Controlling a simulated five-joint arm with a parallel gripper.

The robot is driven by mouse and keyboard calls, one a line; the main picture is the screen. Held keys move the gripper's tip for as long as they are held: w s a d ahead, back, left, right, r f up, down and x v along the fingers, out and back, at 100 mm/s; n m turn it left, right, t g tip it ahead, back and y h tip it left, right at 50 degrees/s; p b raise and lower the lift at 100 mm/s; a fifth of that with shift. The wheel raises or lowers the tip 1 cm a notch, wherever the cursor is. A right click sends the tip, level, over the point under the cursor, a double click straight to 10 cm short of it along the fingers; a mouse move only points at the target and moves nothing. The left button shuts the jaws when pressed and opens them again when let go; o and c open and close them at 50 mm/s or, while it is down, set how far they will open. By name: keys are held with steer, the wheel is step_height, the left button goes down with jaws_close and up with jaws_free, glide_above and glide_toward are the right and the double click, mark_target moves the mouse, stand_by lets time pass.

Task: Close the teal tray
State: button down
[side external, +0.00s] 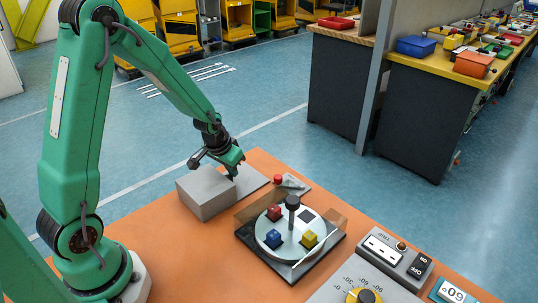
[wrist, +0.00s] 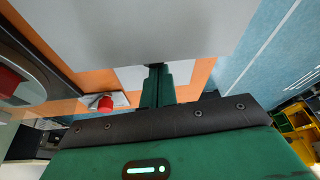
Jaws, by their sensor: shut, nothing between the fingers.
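I cannot make out a teal tray in either view. A plain grey box (side external: 207,195) sits on the orange table, with a flat grey slab (side external: 252,180) beside its far right side. My gripper (side external: 233,176) is shut and empty, pointing down at the box's far right edge, low by the slab. I cannot tell whether it touches either. In the wrist view the box's grey face (wrist: 150,25) fills the top. The shut fingers (wrist: 157,72) are in front of the lighter slab (wrist: 183,72). What lies inside or behind the box is hidden.
A round turntable (side external: 302,228) with a dark knob (side external: 292,202) and red, blue and yellow cubes stands right of the box. A red button (side external: 278,179) is behind it. Control panels (side external: 385,258) stand at the front right. Bare orange table (side external: 170,240) lies at the front left.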

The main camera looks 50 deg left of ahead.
steer(key=shift+w+a, duration=0.15)
steer(key=shift+w, duration=0.85)
steer(key=shift+w+a, duration=0.15)
steer(key=shift+w, duration=0.8)
steer(key=v, duration=1)
steer(key=shift+r, duration=0.15)
steer(key=s+d+r+m+t, duration=0.1)
steer(key=s+d+r, duration=0.4)
steer(key=s, duration=0.4)
steer(key=s+d+r, duration=0.4)
steer(key=s+r, duration=0.3)
steer(key=s, duration=0.3)
steer(key=shift+s+d+m+t+h, duration=0.3)
steer(key=shift+d+m+t+h, duration=0.1)
